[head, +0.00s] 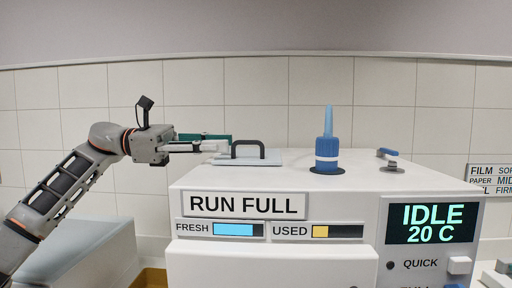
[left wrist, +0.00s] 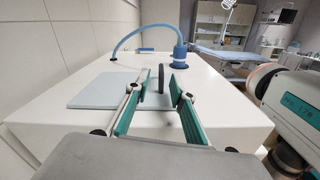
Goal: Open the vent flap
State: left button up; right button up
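The vent flap (head: 262,160) is a flat pale grey-blue plate lying level on top of the white machine, with a dark arched handle (head: 248,143). The flap (left wrist: 95,92) and its handle (left wrist: 160,80) also show in the left wrist view. My left gripper (head: 230,145) reaches in from the left at handle height. In the left wrist view, the green-padded fingers of this gripper (left wrist: 160,78) are apart, with the handle between their tips and gaps on both sides. My right gripper is not in view.
A small blue lever (head: 387,153) is farther right. The machine front has a "RUN FULL" label (head: 244,205) and an "IDLE 20 C" display (head: 432,223).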

aim_at(240, 143)
pick_arm(q)
jog(key=shift+s+d+p, duration=0.1)
jog(key=shift+d+p, duration=0.4)
jog(key=shift+d, duration=3.35)
grip_shut()
